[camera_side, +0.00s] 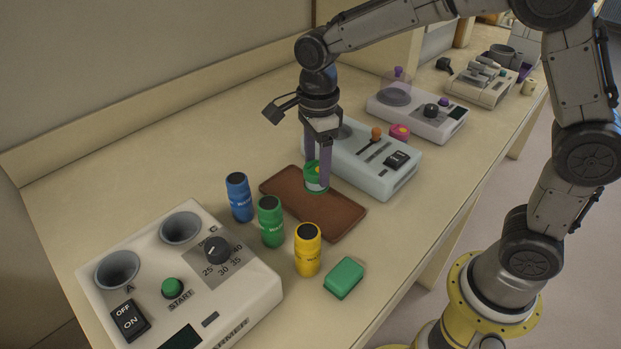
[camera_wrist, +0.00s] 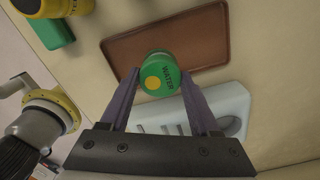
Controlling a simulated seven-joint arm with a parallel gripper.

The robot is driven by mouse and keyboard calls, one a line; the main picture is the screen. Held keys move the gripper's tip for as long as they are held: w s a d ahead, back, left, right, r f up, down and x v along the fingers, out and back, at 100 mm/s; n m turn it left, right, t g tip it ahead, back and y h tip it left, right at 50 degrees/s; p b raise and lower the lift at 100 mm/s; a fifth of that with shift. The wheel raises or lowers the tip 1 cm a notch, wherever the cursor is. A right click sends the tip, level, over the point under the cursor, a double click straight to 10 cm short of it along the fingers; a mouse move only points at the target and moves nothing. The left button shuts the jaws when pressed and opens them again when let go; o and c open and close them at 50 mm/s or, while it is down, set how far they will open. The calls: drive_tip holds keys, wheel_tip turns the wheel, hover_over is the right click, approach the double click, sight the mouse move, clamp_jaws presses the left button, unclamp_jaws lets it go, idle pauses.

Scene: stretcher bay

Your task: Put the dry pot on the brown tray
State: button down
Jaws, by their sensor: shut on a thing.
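My gripper (camera_side: 318,176) is shut on a small pot (camera_side: 314,184) with a green lid. The wrist view shows this pot (camera_wrist: 160,74) between my fingers, with a yellow dot and the word WATER on its green lid. The brown tray (camera_side: 325,217) lies flat on the bench, and no other thing shows on it. The pot is at the tray's far edge in the side view; I cannot tell whether it touches the tray (camera_wrist: 125,50) or hangs just above it. No pot in view is marked as dry.
Blue (camera_side: 239,197), green (camera_side: 270,221) and yellow (camera_side: 307,249) bottles stand left of and in front of the tray. A green block (camera_side: 344,278) lies nearby. A white warmer with two wells (camera_side: 245,285) is front left. A pale device (camera_side: 375,175) sits close behind the tray.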

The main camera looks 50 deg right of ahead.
sight(310, 180)
drive_tip(key=shift+w+a+f, duration=0.1)
drive_tip(key=shift+w+f, duration=0.3)
drive_tip(key=shift+f, duration=0.15)
drive_tip(key=shift+w+f, duration=0.15)
drive_tip(key=shift+f, duration=0.75)
drive_tip(key=shift+w+f, duration=0.1)
drive_tip(key=shift+f, duration=0.8)
drive_tip(key=shift+f, duration=0.1)
drive_tip(key=shift+c, duration=0.6)
unclamp_jaws()
drive_tip(key=shift+f, duration=0.1)
wheel_tip(310, 180, up, 11)
drive_tip(key=shift+r, duration=0.8)
